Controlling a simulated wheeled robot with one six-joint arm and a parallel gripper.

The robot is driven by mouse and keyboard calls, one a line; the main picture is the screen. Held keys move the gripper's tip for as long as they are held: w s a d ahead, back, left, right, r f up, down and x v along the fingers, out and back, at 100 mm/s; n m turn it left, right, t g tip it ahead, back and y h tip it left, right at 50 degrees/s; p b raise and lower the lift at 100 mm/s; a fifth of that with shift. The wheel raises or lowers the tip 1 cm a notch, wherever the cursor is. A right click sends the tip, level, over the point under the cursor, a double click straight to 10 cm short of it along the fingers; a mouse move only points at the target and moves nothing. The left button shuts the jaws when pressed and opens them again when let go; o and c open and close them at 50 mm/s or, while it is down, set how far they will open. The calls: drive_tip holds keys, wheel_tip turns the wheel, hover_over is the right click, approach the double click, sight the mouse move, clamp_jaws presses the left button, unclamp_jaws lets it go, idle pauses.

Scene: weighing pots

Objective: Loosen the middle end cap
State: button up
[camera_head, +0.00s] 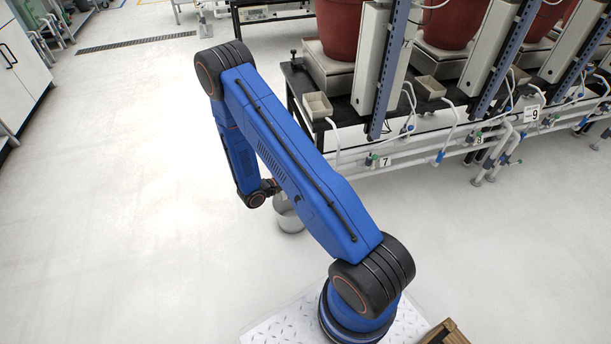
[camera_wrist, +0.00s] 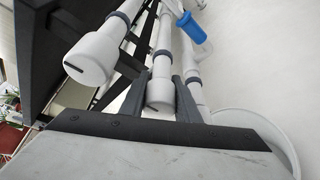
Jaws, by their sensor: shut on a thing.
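In the wrist view, the middle end cap (camera_wrist: 160,92) is a white cylinder with a dark slot on its end. My gripper (camera_wrist: 163,84) has one dark finger on each side of this cap and is shut on it. Another white end cap (camera_wrist: 88,62) with a slot sits on the pipe to the left. A third white pipe end (camera_wrist: 198,92) shows in part behind the right finger. In the head view my blue arm hides the gripper and the caps.
A round pale bucket (camera_wrist: 280,135) stands below right, its grey side also showing in the head view (camera_head: 288,214). A blue fitting (camera_wrist: 192,28) is on a pipe above. The bench with pots (camera_head: 325,145) is at right; the floor at left is clear.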

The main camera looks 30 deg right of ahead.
drive_tip(key=n+g, duration=0.1)
drive_tip(key=n+g+y, duration=0.1)
drive_tip(key=n, duration=0.1)
drive_tip(key=n+y, duration=0.1)
drive_tip(key=n, duration=0.1)
drive_tip(key=shift+s+a+f+g, duration=0.1)
drive_tip(key=shift+s+f+g, duration=0.2)
drive_tip(key=shift+g, duration=0.1)
drive_tip(key=shift+s+n+g+y, duration=0.15)
drive_tip(key=shift+n+g+y, duration=0.15)
drive_tip(key=shift+n+g, duration=0.65)
drive_tip(key=n, duration=0.1)
drive_tip(key=n+g, duration=0.1)
drive_tip(key=n, duration=0.1)
drive_tip(key=shift+s+a+g, duration=0.1)
drive_tip(key=shift+s+g, duration=0.1)
drive_tip(key=shift+g, duration=0.05)
drive_tip(key=n, duration=0.1)
drive_tip(key=n+g, duration=0.2)
drive_tip(key=n, duration=0.1)
drive_tip(key=shift+s+a+r, duration=0.1)
drive_tip(key=shift+s+r, duration=0.05)
drive_tip(key=shift+s, duration=0.1)
drive_tip(key=n+g, duration=0.2)
drive_tip(key=n, duration=0.1)
drive_tip(key=shift+s+r+n, duration=0.1)
drive_tip(key=shift+r+n, duration=0.15)
drive_tip(key=o, duration=1)
